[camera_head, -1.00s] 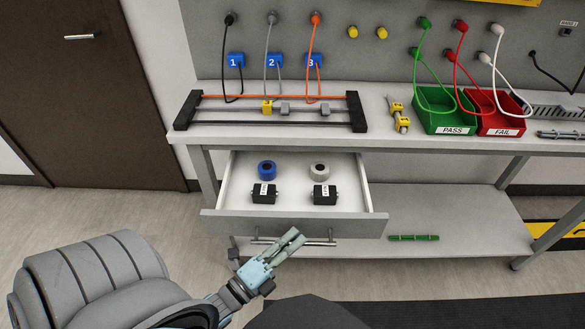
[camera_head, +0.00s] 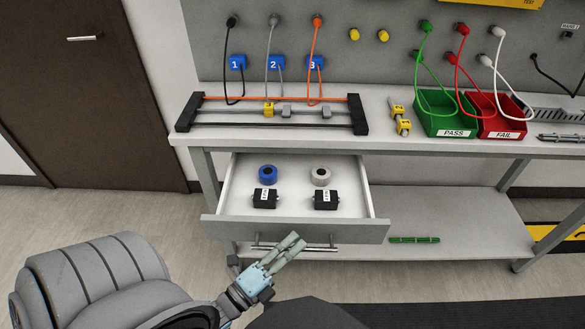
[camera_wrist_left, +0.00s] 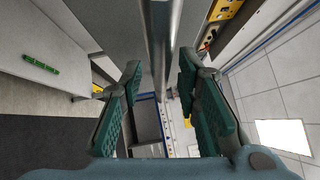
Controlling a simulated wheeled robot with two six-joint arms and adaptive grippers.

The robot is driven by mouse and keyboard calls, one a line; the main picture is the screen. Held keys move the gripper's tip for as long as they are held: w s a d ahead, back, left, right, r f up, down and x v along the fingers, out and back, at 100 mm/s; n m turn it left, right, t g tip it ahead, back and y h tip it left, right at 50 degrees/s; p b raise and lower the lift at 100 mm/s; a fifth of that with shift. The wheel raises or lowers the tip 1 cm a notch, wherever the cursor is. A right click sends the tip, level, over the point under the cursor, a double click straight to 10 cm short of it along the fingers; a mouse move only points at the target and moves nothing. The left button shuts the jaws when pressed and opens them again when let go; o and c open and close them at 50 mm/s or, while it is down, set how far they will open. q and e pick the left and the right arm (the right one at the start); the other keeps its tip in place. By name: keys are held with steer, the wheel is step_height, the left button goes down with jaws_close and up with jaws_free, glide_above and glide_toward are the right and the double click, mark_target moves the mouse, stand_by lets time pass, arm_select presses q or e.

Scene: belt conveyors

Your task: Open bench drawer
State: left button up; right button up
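The bench drawer (camera_head: 225,228) is pulled out under the workbench, with its inside in view. Its bar handle (camera_head: 322,248) runs along the drawer front. My left gripper (camera_head: 296,242) is at the handle, its fingers overlapping it in the head view. In the left wrist view the two green-padded fingers (camera_wrist_left: 157,95) stand wide apart. The grey handle bar (camera_wrist_left: 160,45) shows between them, clear of both pads. My right gripper is in neither view.
The drawer holds a blue ring (camera_head: 267,172), a grey ring (camera_head: 320,177) and two black boxes. Green (camera_head: 447,124) and red (camera_head: 502,126) bins stand on the bench top. A lower shelf (camera_head: 465,240) lies below the drawer, with a green part on it.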

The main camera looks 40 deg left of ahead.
arm_select(q)
steer(key=s+a+f, duration=0.1)
steer(key=s, duration=1)
steer(key=shift+s+a+f, duration=0.2)
steer(key=shift+a+f, duration=0.1)
steer(key=shift+a, duration=0.05)
